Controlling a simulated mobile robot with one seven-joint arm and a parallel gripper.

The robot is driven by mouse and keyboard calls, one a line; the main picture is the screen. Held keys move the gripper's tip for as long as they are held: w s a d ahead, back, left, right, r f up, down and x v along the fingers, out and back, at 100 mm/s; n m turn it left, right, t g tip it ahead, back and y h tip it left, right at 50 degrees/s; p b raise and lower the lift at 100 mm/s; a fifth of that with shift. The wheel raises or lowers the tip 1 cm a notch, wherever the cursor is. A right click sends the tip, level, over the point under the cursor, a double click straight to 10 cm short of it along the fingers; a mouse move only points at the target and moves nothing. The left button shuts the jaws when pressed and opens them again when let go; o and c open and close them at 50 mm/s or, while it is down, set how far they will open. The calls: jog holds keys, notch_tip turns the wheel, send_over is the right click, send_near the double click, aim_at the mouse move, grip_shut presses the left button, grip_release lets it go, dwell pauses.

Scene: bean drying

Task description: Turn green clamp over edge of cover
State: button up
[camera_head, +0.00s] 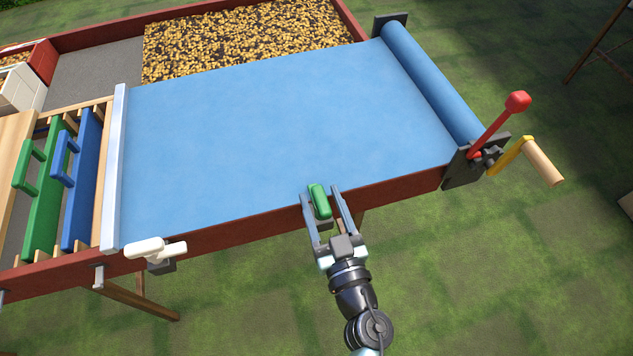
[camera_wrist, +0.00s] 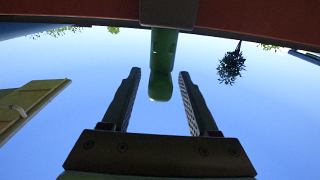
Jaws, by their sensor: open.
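The green clamp (camera_head: 320,201) sits at the near edge of the tray, right of the middle, its upper end level with the edge of the blue cover (camera_head: 270,130). My gripper (camera_head: 328,196) is open, with one finger on each side of the clamp. In the wrist view the green clamp (camera_wrist: 162,65) hangs down between the two fingers of my gripper (camera_wrist: 158,85), with a gap on each side. Its grey mount (camera_wrist: 168,12) shows above it. I cannot tell whether the clamp presses on the cover.
A white clamp (camera_head: 155,249) sits at the near edge on the left. A red lever (camera_head: 500,122) and a crank handle (camera_head: 543,162) stick out by the cover roll (camera_head: 430,80) at right. Grass in front is clear.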

aim_at(316, 185)
jog(key=shift+x, duration=1.85)
grip_shut()
